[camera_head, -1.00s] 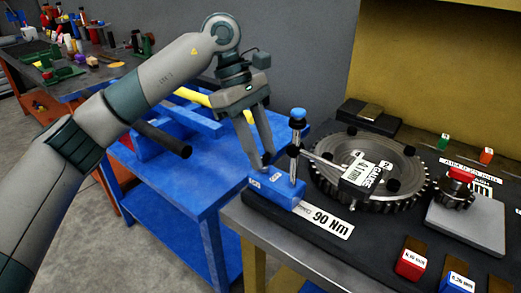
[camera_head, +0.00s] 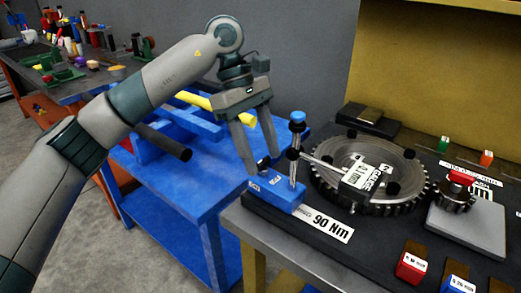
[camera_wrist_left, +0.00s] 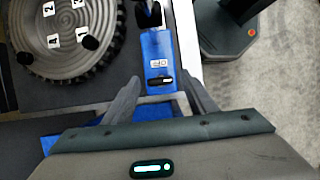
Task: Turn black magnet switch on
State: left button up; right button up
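The blue magnet base (camera_head: 278,188) sits at the left corner of the dark plate, with an upright post and blue knob (camera_head: 297,121). In the left wrist view the base (camera_wrist_left: 157,50) carries the small black switch (camera_wrist_left: 160,81) at its near end, beside a white label. My left gripper (camera_head: 265,164) is open at that end of the base. In the left wrist view its two fingers (camera_wrist_left: 160,78) stand apart on either side of the switch, with nothing held. Contact with the switch cannot be told. My right gripper is not in view.
A large gear (camera_head: 352,207) with a dial gauge (camera_head: 362,177) lies right of the base. A blue bench (camera_head: 180,180) stands to the left. Red and blue blocks (camera_head: 411,266) sit at the front right.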

pick_arm(q)
jog(key=shift+r, duration=0.1)
jog(key=v, duration=1.7)
jog(key=shift+p, duration=0.45)
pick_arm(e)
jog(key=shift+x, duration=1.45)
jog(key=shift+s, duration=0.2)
